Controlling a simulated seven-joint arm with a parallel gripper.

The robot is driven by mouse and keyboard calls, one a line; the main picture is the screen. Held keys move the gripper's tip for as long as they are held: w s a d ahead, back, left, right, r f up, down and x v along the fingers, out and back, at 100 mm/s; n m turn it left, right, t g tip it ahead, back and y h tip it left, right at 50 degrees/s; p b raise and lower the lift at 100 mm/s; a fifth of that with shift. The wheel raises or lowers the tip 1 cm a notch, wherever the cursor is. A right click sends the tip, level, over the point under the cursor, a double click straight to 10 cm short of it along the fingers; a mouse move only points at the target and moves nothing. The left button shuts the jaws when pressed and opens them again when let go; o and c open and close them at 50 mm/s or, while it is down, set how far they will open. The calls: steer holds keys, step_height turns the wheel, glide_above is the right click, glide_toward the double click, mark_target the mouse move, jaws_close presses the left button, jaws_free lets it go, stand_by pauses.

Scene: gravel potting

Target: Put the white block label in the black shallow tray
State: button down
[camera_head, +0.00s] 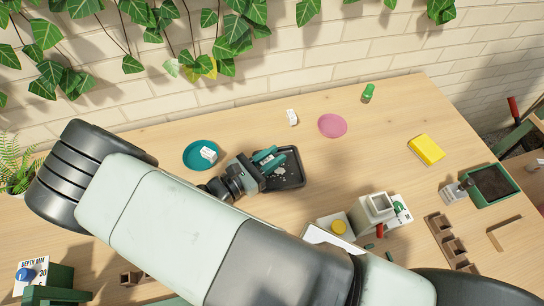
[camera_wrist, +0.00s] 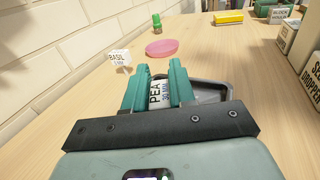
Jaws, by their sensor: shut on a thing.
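My gripper (camera_head: 267,162) is shut on a white block label (camera_wrist: 158,94) that reads "PEA" in the wrist view. The label sits between the two green fingers (camera_wrist: 157,76). The black shallow tray (camera_head: 298,180) lies on the table under and just right of the fingers in the head view, with pale bits in it. The tray also shows behind and right of the fingers in the wrist view (camera_wrist: 217,90). The held label is mostly hidden in the head view, and its height over the tray is hard to tell.
A teal dish (camera_head: 190,161) holding another white block (camera_head: 208,153) is left of my gripper. A white "BASIL" block (camera_wrist: 120,57), pink disc (camera_head: 332,126), green cylinder (camera_head: 368,92) and yellow block (camera_head: 426,149) lie farther back. A boxy device (camera_head: 377,210) stands right of the tray.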

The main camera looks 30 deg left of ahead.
steer(key=shift+f, duration=0.2)
steer(key=c, duration=0.9)
jaws_free()
steer(key=shift+c, duration=0.2)
steer(key=shift+r, duration=0.15)
steer(key=v, duration=1.2)
